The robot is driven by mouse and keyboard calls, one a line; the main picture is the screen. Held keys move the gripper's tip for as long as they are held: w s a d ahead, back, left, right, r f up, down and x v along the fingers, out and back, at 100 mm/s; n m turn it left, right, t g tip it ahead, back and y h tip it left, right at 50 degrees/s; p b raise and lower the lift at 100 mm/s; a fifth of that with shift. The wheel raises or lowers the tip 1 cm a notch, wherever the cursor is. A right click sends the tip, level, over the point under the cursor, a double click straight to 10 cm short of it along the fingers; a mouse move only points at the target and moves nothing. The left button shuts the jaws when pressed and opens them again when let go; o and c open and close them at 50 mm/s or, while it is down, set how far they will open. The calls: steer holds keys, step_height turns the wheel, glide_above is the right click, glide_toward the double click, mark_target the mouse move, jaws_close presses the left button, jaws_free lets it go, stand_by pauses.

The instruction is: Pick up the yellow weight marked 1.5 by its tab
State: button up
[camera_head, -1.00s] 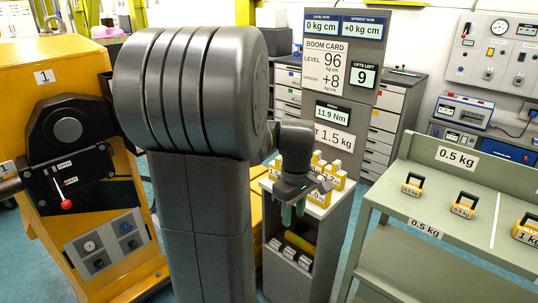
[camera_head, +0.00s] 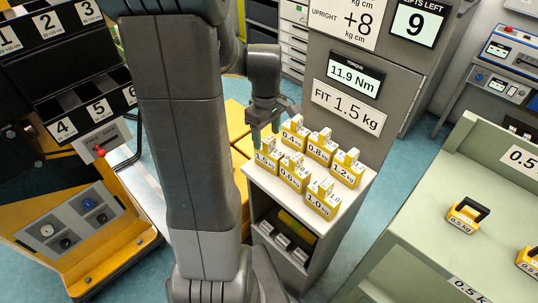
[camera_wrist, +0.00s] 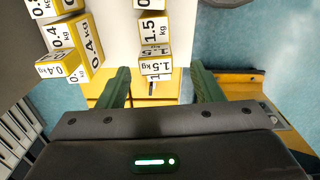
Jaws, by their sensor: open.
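The yellow weight marked 1.5 (camera_head: 267,159) stands at the near left corner of the group on the white-topped stand. In the wrist view the 1.5 weight (camera_wrist: 154,30) lies straight ahead, with its white labelled tab (camera_wrist: 155,66) pointing toward my gripper. My gripper (camera_head: 266,131) is just above and beside this weight in the head view. In the wrist view my gripper (camera_wrist: 160,72) has its green fingers open and apart, one on each side of the tab's line. No contact with the tab shows. The exact depth between fingertips and tab cannot be told.
Other yellow weights stand close by, including 0.4 (camera_head: 293,132), 0.8 (camera_head: 321,147), 1.2 (camera_head: 346,170) and 1.0 (camera_head: 322,199). A grey panel (camera_head: 345,80) reading FIT 1.5 kg rises behind. A green bench (camera_head: 430,235) with more weights is at right.

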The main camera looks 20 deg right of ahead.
mark_target(269, 150)
steer(key=shift+s+f, duration=0.15)
steer(key=shift+f, duration=0.75)
steer(key=f, duration=0.3)
steer(key=f+p, duration=0.1)
steer(key=shift+d+f, duration=0.15)
steer(key=shift+d, duration=0.2)
steer(key=shift+f, duration=0.6)
steer(key=shift+c, duration=0.4)
jaws_close()
steer(key=shift+r, duration=0.1)
